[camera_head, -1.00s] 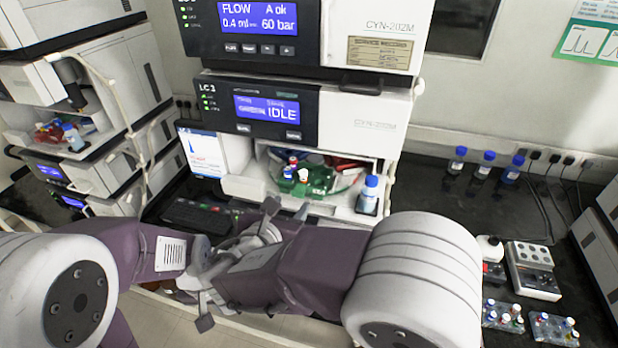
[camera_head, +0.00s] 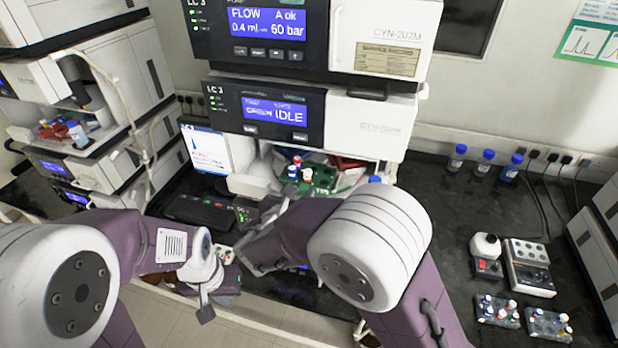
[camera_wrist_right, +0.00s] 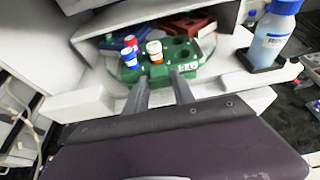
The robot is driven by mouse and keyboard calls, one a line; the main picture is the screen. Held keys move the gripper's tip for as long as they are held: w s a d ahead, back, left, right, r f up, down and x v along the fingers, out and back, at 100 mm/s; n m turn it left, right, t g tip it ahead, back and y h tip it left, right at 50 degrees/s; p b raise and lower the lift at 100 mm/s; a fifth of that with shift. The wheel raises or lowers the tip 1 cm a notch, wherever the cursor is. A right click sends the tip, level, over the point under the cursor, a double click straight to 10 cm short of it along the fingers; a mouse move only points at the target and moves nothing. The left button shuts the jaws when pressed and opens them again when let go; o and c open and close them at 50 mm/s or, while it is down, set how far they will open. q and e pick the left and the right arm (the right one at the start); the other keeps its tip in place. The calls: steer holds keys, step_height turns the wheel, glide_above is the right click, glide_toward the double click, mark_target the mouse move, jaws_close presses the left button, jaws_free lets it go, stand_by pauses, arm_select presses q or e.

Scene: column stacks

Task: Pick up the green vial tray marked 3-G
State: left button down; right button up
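The green vial tray (camera_head: 325,180) sits in the open bay of the middle instrument; its marking is not legible. In the right wrist view the green tray (camera_wrist_right: 151,73) holds a few capped vials on its left side, and empty holes show on its right. My right gripper (camera_wrist_right: 160,92) points at the tray's near edge, its two fingers apart with nothing between them. I cannot tell whether the tips touch the tray. In the head view my right gripper (camera_head: 265,208) is in front of the bay. My left gripper (camera_head: 215,296) is low at the left, away from the tray; its fingers are unclear.
A red tray (camera_wrist_right: 187,24) lies behind the green one. A blue-capped bottle (camera_wrist_right: 270,38) stands right of the bay. A keyboard (camera_head: 200,211) lies left. The bench at right has free room, with bottles (camera_head: 486,161) at the back and vial racks (camera_head: 497,310) in front.

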steer(key=shift+d, duration=0.1)
jaws_close()
step_height(320, 180, up, 10)
